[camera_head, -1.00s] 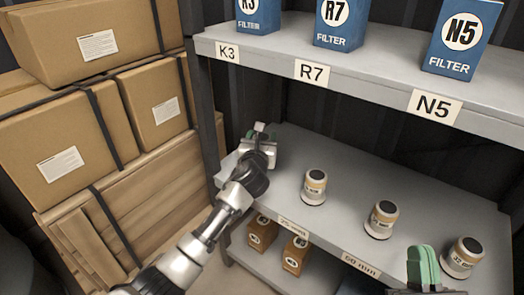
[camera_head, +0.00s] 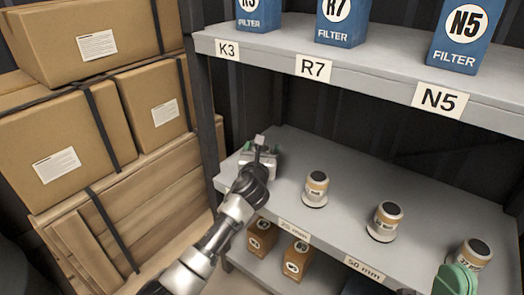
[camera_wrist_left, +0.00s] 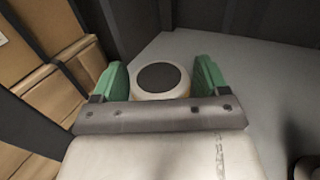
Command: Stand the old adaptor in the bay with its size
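In the left wrist view, a pale round adaptor (camera_wrist_left: 160,80) with a dark disc on top sits between the green fingers of my left gripper (camera_wrist_left: 160,82). The fingers are spread wide, and a thin gap seems to show beside the adaptor; contact lower down is hidden. In the head view my left gripper (camera_head: 258,160) is over the left end of the grey shelf, hiding that adaptor. Three similar adaptors stand upright along the shelf: left (camera_head: 316,186), middle (camera_head: 386,218) and right (camera_head: 473,254). My right gripper (camera_head: 456,280) shows only in part at the bottom right.
Front-edge labels read 25 mm (camera_head: 293,231) and 50 mm (camera_head: 363,269). Small brown boxes (camera_head: 297,260) are below. Stacked cartons (camera_head: 65,115) fill the left, beside a dark shelf post (camera_head: 204,120).

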